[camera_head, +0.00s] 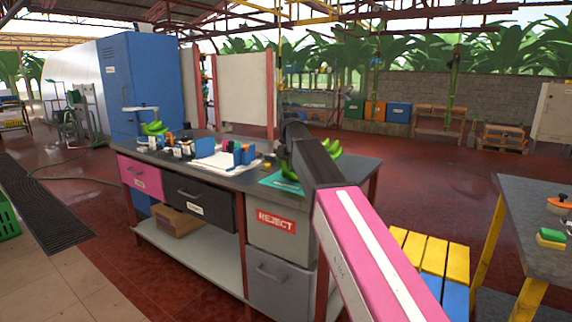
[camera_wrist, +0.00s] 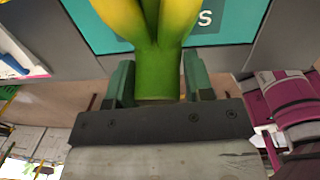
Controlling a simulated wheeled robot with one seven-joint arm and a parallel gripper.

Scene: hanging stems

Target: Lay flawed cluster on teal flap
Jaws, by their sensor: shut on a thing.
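My gripper (camera_wrist: 158,78) is shut on the stem of a banana cluster (camera_wrist: 180,22), green at the crown and yellow further along. The teal flap (camera_head: 272,182) lies on the bench top under and beside the cluster. In the wrist view the flap (camera_wrist: 238,22) with pale lettering shows behind the fruit. Whether the fruit touches it I cannot tell.
The grey bench (camera_head: 345,168) carries a white sheet (camera_head: 212,161), small coloured items and another green banana cluster (camera_head: 153,128) at its far left. A grey REJECT bin (camera_head: 277,232) is below. A second table (camera_head: 540,215) stands at right.

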